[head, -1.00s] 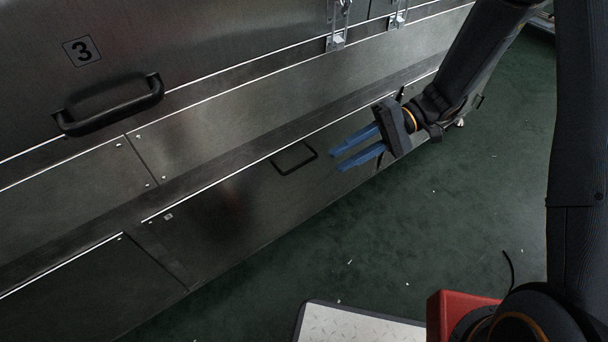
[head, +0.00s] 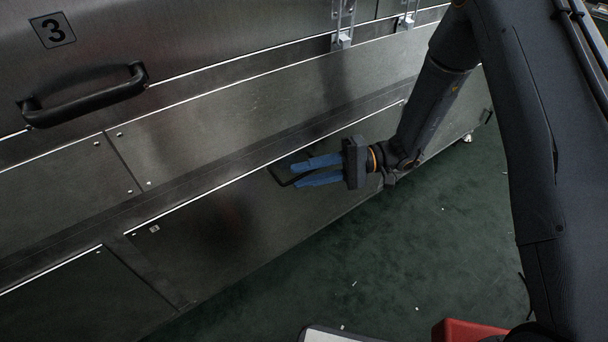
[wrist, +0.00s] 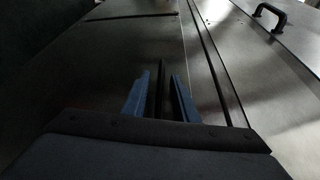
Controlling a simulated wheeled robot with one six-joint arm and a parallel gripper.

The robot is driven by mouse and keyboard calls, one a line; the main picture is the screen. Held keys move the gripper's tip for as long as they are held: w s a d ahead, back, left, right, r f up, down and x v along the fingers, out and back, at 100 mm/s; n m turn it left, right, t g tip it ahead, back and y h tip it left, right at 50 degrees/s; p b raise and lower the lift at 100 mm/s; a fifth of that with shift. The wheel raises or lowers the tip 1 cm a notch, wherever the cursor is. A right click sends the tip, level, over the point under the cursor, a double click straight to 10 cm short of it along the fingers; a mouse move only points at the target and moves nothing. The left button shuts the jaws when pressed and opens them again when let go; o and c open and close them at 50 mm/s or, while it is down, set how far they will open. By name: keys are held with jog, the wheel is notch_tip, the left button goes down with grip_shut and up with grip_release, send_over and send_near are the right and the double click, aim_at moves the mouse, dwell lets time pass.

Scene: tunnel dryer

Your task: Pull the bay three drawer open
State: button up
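The drawer front (head: 225,215) is a low, dark metal panel with a small label at its upper left. It looks closed, flush with the panels beside it. Its thin black loop handle (head: 276,176) is partly hidden behind my fingers. My gripper (head: 294,175) has two blue fingers, spread apart and pointing left at the handle. In the wrist view a dark upright bar (wrist: 159,88), seemingly the handle, stands between the open fingers (wrist: 160,75). I cannot tell whether they touch it.
Metal latches (head: 343,25) sit at the top. Green floor (head: 400,260) with pale scraps lies clear in front. Part of a red object (head: 468,330) shows at the bottom edge.

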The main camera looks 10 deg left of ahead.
jog(key=shift+s+a, duration=0.15)
jog(key=shift+a, duration=0.15)
grip_shut()
dwell(1.3)
